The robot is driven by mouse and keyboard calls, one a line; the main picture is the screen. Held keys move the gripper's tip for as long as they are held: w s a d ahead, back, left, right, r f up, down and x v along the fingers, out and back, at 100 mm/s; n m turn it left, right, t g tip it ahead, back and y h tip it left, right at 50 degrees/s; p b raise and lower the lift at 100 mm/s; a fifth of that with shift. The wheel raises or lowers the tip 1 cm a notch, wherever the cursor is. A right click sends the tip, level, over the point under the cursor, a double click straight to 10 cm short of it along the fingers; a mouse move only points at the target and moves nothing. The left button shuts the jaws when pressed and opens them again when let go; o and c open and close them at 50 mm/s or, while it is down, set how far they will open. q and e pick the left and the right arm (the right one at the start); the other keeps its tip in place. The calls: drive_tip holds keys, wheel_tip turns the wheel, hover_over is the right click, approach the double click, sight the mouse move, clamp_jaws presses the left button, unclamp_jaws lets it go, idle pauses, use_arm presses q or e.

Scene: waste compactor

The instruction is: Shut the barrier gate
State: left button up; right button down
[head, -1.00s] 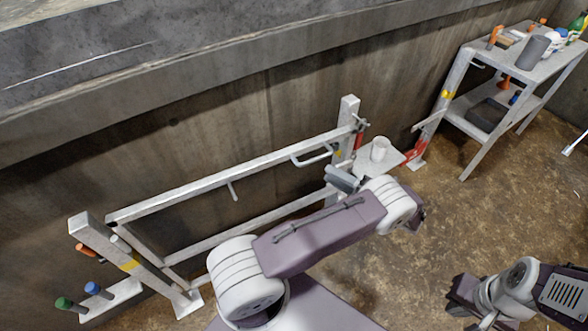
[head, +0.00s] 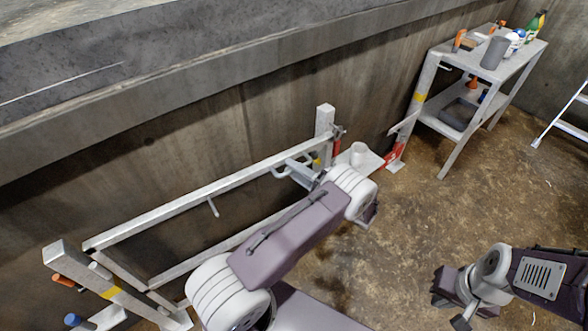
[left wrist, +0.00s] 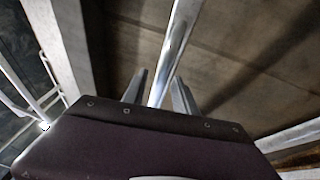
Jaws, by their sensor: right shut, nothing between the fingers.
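The white barrier gate (head: 190,203) runs from a left post (head: 75,262) to a right post (head: 324,124) with a latch piece (head: 339,131). In the picture its right end meets the right post; I cannot tell whether a gap remains. Its U-shaped handle (head: 279,173) sticks out near that end. My left gripper (head: 297,170) is at the handle. In the left wrist view the left gripper (left wrist: 162,90) has its fingers apart, with a pale bar (left wrist: 178,45) between them; contact is unclear. My right gripper (head: 461,323) is low at right, shut and empty, partly cut off.
A metal cart (head: 440,95) with bottles and tools stands at back right. Concrete walls run behind the gate. The brown floor (head: 400,215) between gate and cart is clear.

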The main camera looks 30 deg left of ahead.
use_arm(q)
clamp_jaws()
idle(1.3)
